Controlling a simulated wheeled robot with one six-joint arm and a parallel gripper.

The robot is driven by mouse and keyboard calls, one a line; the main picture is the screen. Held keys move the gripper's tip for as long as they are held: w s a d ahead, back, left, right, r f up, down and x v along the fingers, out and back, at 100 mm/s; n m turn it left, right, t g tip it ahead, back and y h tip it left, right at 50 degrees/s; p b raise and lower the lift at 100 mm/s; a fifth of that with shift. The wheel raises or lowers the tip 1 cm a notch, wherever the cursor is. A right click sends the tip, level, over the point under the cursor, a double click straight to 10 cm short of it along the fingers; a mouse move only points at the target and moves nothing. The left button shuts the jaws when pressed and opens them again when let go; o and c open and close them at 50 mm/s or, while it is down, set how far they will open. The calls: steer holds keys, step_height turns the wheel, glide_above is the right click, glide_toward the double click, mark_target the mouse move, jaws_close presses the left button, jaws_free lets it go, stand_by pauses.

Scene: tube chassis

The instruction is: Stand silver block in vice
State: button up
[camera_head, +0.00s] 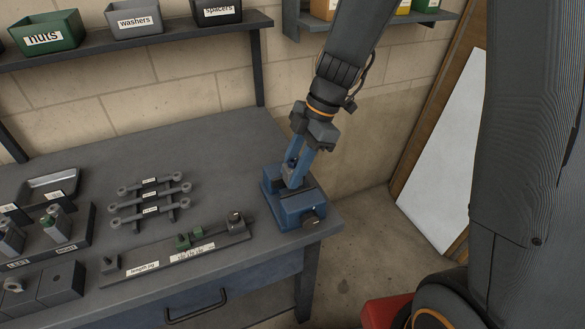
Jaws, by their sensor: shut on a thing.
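The blue vice (291,209) stands at the right end of the grey workbench, near its front corner. My gripper (297,168) reaches down from above, with its blue fingers over the vice's jaws. It is shut on the silver block (289,176), of which only a small grey part shows between the fingers and the vice. The block's lower end is hidden, so I cannot tell whether it touches the vice or how far it sits between the jaws.
A length jig (170,256) lies along the bench's front edge, left of the vice. Several labelled rods (149,198) lie behind it. Dark block holders (45,245) are at the far left. A shelf with bins (133,20) runs above. The bench behind the vice is clear.

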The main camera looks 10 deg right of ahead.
steer(key=shift+f+b, duration=0.3)
steer(key=shift+f, duration=0.1)
steer(key=shift+r, duration=0.2)
steer(key=shift+r+p, duration=0.35)
steer(key=shift+r, duration=0.35)
steer(key=shift+b, duration=0.75)
stand_by(0.7)
steer(key=shift+f+b, duration=0.3)
steer(key=shift+f+b, duration=0.3)
steer(key=shift+f, duration=0.05)
steer(key=shift+f, duration=0.15)
stand_by(0.4)
